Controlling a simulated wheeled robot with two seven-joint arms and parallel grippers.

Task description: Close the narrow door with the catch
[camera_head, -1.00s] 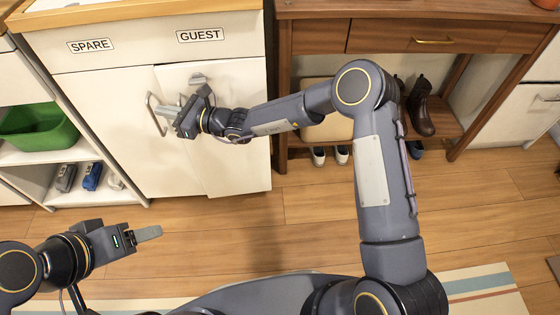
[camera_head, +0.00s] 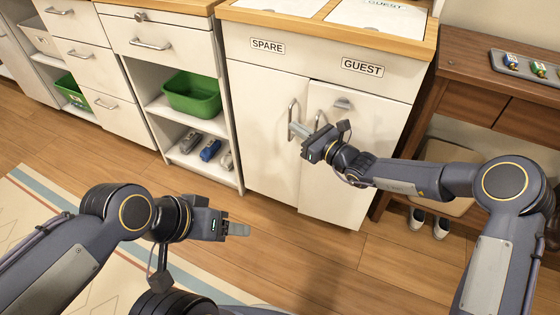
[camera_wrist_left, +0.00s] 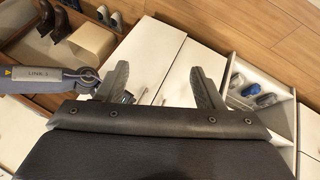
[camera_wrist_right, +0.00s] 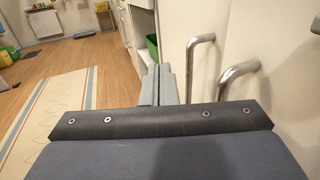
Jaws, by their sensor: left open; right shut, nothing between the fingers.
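The cabinet has two pale doors. The door with the catch (camera_head: 369,150) is on the right, under the GUEST label, and the catch (camera_head: 343,104) is a small metal piece near its top. It looks almost level with the left door (camera_head: 262,130); I cannot tell whether it is fully shut. Each door has a bar handle near the seam; both handles show in the right wrist view. My right gripper (camera_head: 299,131) is shut and empty, in front of the handles, with its fingers left of both in its wrist view (camera_wrist_right: 158,86). My left gripper (camera_head: 238,229) is open and empty (camera_wrist_left: 163,82), low over the floor.
A wooden table (camera_head: 470,95) with a tray (camera_head: 525,67) stands at the right. The floor before the cabinet is clear.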

